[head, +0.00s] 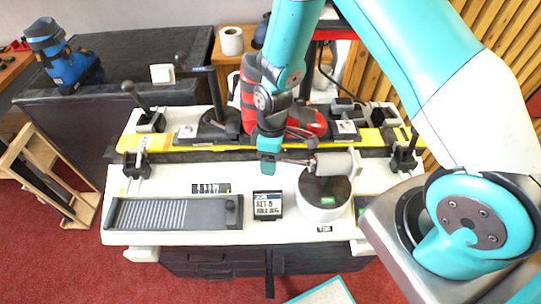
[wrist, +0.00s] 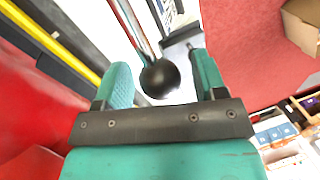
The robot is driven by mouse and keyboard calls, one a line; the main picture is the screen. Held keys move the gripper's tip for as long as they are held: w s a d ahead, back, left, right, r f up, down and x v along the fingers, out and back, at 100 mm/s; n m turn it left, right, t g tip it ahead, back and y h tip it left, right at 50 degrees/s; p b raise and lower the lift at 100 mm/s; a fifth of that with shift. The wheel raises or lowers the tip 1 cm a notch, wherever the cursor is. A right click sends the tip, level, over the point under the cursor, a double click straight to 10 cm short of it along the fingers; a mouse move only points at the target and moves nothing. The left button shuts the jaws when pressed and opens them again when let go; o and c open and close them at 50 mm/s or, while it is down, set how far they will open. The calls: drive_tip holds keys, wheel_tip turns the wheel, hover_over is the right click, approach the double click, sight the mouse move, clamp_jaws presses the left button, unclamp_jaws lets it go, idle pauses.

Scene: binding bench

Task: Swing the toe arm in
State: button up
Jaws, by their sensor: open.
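The toe unit (head: 323,200) is a round white base with a dark top and a grey cylinder (head: 335,163) on it, at the right of the bench front. A thin metal rod (head: 296,160), apparently the toe arm, runs left from the cylinder to my gripper (head: 268,160). In the wrist view the rod (wrist: 133,25) ends in a black ball knob (wrist: 160,79). My gripper (wrist: 160,72) is open, with one finger on each side of the knob. I see gaps beside the knob and cannot tell any contact. In the head view my gripper hides the knob.
A red and black boot (head: 254,95) stands behind my gripper on the white bench (head: 175,180). A yellow rail (head: 185,148) crosses the bench. A ribbed grey tray (head: 170,213) and a small display (head: 267,205) lie at the front. Black levers (head: 135,162) stand at the left.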

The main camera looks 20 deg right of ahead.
clamp_jaws()
drive_tip(key=shift+s, duration=0.15)
